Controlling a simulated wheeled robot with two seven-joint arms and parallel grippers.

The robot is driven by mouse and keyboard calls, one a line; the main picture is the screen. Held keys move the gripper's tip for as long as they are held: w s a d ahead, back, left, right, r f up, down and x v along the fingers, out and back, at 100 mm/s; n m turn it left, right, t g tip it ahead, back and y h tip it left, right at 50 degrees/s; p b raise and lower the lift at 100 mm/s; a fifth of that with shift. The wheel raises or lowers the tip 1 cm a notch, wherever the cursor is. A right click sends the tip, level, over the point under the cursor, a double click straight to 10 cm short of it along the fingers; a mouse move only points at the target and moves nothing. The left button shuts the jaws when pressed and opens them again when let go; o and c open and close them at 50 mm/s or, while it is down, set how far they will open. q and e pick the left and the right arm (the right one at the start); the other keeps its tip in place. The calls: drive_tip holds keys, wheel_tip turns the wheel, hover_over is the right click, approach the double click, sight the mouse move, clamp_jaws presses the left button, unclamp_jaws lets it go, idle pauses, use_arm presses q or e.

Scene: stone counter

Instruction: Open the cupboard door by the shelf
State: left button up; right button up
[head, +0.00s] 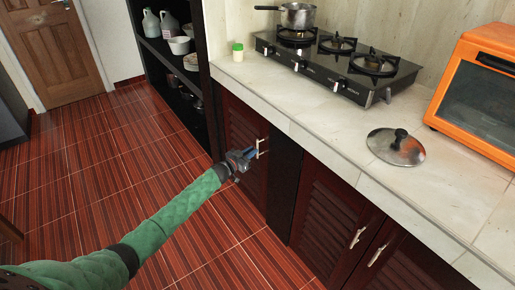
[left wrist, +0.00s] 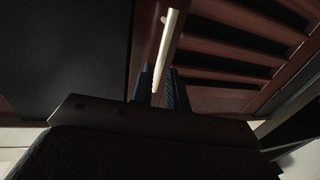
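The dark red louvred cupboard door (head: 238,128) beside the shelf looks closed, flush with the cabinet front. Its pale bar handle (head: 262,147) stands upright near the door's right edge. My left gripper (head: 250,155) is at the lower part of this handle. In the left wrist view the handle (left wrist: 168,40) runs down between the two dark fingers (left wrist: 158,84), which sit close on both sides of it with little gap. The door's slats (left wrist: 235,45) show to the right there. The exact contact is dark and hard to see. My right gripper is not in view.
A black open shelf (head: 172,75) with jugs and bowls stands left of the door. A dark post (head: 284,185) and two more louvred doors (head: 335,212) lie to the right. The counter (head: 320,125) carries a stove, pot, lid and orange oven. The tiled floor (head: 110,165) is clear.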

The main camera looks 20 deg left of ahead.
use_arm(q)
drive_tip(key=shift+x, duration=2.2)
clamp_jaws()
